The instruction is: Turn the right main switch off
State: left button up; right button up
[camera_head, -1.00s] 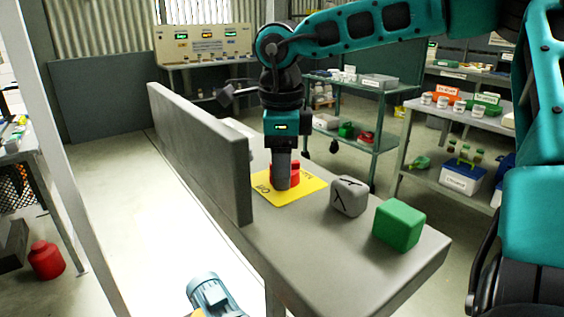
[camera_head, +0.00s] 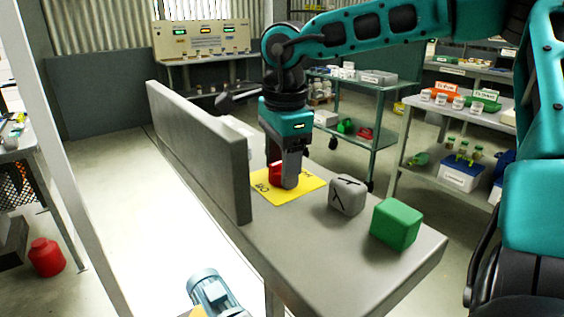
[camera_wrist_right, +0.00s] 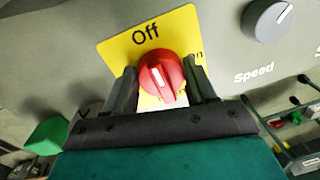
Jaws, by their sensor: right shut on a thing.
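The right main switch is a red round knob (camera_head: 276,173) on a yellow plate (camera_head: 302,186), on top of the grey console. In the right wrist view the knob (camera_wrist_right: 161,74) has a white mark, and the plate (camera_wrist_right: 180,30) reads "Off" at the top. A second label at its right is mostly hidden; only an "n" shows. My right gripper (camera_head: 287,180) points down at the knob. In the wrist view its two dark fingers (camera_wrist_right: 162,90) stand on either side of the knob, shut on it. My left gripper is not in view.
A tall grey wall (camera_head: 200,150) runs along the console's left side. A green cart (camera_head: 375,140) and shelves (camera_head: 470,115) stand behind and to the right.

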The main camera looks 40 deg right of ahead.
jog(key=o, duration=1)
jog(key=shift+o, duration=0.2)
notch_tip(320, 180, up, 13)
jog(key=s+p, duration=0.1)
jog(key=p, duration=0.1)
jog(key=shift+a+p, duration=0.15)
jog(key=shift+p, duration=0.25)
jog(key=shift+f, duration=0.1)
